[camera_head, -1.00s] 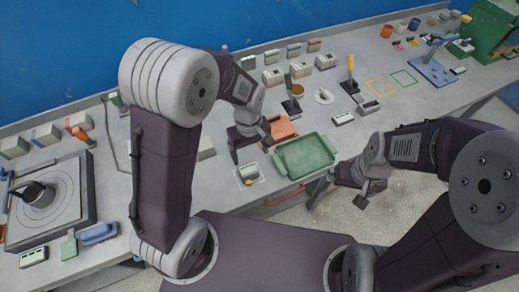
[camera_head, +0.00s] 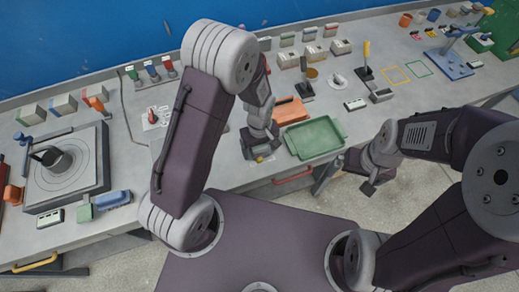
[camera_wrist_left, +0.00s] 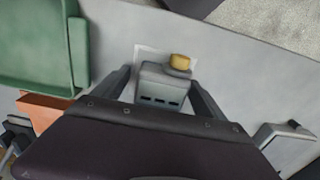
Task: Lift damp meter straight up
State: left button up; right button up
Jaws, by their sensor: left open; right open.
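The damp meter seems to be the small grey block (camera_wrist_left: 160,88) with a yellow knob on top, in the left wrist view. It stands on a pale marked patch of the bench. My left gripper (camera_wrist_left: 160,78) is open, with one finger on each side of the block; whether they touch it I cannot tell. In the head view my left gripper (camera_head: 260,146) is low over the bench and hides most of the meter; a bit of yellow (camera_head: 259,159) shows below it. My right gripper (camera_head: 371,186) is open and empty, in front of the bench edge.
A green tray (camera_head: 316,137) lies just right of my left gripper, with an orange tray (camera_head: 290,110) behind it. A black-and-grey device (camera_wrist_left: 285,137) shows at the right of the wrist view. A turntable with a dark pot (camera_head: 50,157) is at the left.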

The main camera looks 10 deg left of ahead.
aim_at(263, 148)
pick_arm(q)
jog(key=shift+s+r, duration=0.1)
jog(key=c, duration=1.6)
grip_shut()
jog(key=shift+r, duration=0.5)
jog(key=r, duration=0.2)
jog(key=d+r, duration=0.1)
jog(key=shift+s+d+r, duration=0.1)
jog(key=shift+s+r, duration=0.1)
jog(key=shift+r, duration=0.2)
jog(key=s+d+r, duration=0.4)
jog(key=d+r, duration=0.2)
jog(key=d, duration=0.3)
jog(key=shift+s+b, duration=0.3)
jog(key=shift+s, duration=0.1)
